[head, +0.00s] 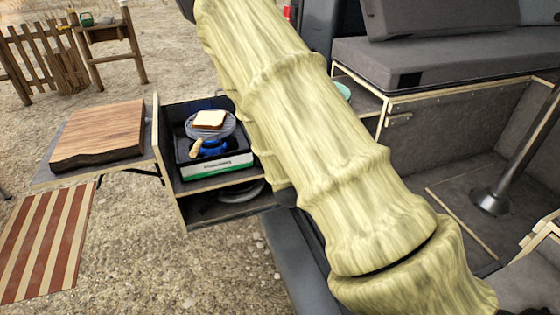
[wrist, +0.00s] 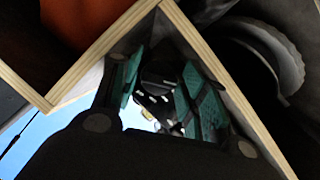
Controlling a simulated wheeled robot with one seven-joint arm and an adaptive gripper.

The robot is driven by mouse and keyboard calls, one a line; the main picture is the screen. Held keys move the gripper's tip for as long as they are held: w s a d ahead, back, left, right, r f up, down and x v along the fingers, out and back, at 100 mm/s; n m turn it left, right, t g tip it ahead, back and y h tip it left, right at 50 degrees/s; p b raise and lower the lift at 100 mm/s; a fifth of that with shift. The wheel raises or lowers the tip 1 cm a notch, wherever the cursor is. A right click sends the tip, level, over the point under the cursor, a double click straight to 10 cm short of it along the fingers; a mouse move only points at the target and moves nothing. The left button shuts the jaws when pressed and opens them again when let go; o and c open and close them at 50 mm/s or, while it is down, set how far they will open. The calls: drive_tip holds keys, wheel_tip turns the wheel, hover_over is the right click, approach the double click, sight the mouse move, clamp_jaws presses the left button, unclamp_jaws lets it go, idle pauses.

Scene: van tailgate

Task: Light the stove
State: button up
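The stove (head: 212,150) shows a blue base in a dark tray inside the pull-out kitchen unit in the head view. A round grill (head: 228,130) sits on it and carries a slice of bread (head: 209,119). No flame can be made out. My gripper (wrist: 165,80) shows in the wrist view with its two teal-padded fingers apart. A dark part with small white marks shows between and beyond them; I cannot tell what it is. In the head view my gripper is hidden, and my arm covers the area right of the stove.
Pale-edged wooden panels (wrist: 80,78) of a unit stand close around my gripper. A wooden board (head: 98,133) lies on the side shelf left of the stove. A lower shelf (head: 222,203) holds a round dish. The van seat (head: 440,60) is at right.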

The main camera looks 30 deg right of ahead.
drive_tip(key=shift+a, duration=0.1)
drive_tip(key=v, duration=1.2)
idle(0.7)
